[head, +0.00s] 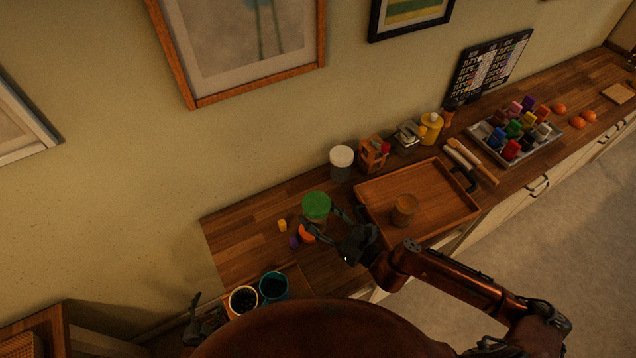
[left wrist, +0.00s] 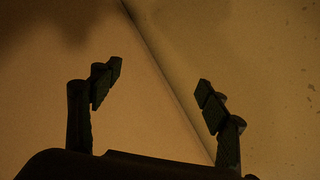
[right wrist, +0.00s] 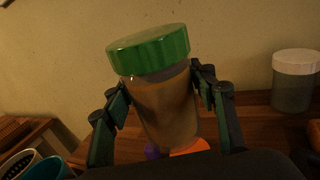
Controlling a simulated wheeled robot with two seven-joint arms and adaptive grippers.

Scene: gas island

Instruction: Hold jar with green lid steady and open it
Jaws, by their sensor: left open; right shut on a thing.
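The jar with the green lid (head: 316,206) is at the counter's left part in the head view. In the right wrist view its clear body (right wrist: 165,105) stands between the fingers, slightly tilted in the picture, with the green lid (right wrist: 150,50) on top. My right gripper (head: 333,222) is shut on the jar's body below the lid; its fingers also show in the right wrist view (right wrist: 160,90). My left gripper (head: 194,304) is low at the left, away from the jar. In the left wrist view it is open and empty (left wrist: 158,85), facing a plain wall.
Two cups (head: 273,286) with dark insides stand at the near left. An orange item (head: 306,233), a purple one (head: 294,242) and a yellow one (head: 282,225) lie near the jar. A white-lidded jar (head: 341,162) stands behind. A wooden tray (head: 450,185) is to the right.

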